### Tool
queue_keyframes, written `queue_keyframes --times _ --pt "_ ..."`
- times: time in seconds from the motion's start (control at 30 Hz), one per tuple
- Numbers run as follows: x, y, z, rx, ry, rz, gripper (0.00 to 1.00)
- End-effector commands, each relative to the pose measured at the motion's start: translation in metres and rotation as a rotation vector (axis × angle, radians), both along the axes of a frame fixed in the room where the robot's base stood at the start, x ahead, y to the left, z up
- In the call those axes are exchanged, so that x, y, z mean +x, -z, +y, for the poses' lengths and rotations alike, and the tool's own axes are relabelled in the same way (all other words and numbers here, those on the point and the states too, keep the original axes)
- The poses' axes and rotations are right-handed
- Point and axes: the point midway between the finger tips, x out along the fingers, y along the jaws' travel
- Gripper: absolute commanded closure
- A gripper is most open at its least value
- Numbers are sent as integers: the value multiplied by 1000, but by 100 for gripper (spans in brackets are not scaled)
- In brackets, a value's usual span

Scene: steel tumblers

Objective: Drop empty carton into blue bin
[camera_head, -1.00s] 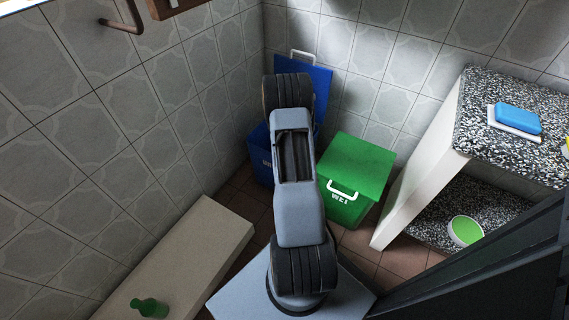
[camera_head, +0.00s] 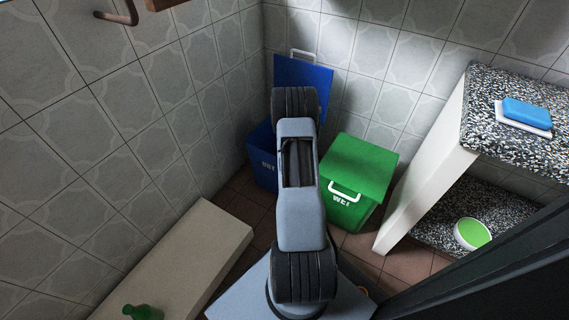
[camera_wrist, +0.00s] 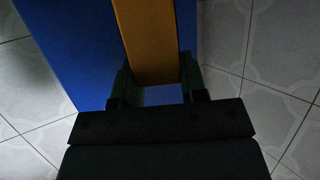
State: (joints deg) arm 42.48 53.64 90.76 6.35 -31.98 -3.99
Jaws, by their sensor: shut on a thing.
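The blue bin (camera_head: 262,155) stands in the far corner with its lid (camera_head: 305,80) raised against the wall. My arm covers part of the bin, and its inside is hidden. In the wrist view my gripper (camera_wrist: 157,82) is shut on an orange-yellow carton (camera_wrist: 148,35), with one finger on each side. The blue lid (camera_wrist: 70,45) fills the space behind and left of the carton. My gripper and the carton are hidden behind my arm in the head view.
A green bin (camera_head: 358,165) with its lid shut stands just right of the blue bin. A pale bench (camera_head: 190,255) with a green bottle (camera_head: 143,313) runs along the left wall. A speckled-top shelf unit (camera_head: 480,115) holds a blue sponge (camera_head: 526,112) and a green-and-white bowl (camera_head: 472,233).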

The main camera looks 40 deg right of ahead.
Motion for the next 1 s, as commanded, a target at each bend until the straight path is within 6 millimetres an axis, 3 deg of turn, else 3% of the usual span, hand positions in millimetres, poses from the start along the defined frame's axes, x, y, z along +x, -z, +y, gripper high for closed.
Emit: queue_keyframes --times 0.27,0.3,0.6,1.0 --pt "0 2 0 -1 0 -1 94" --pt "0 2 0 -1 0 -1 59" --pt "0 2 0 -1 0 -1 31" --pt "-8 -5 9 1 0 1 31"
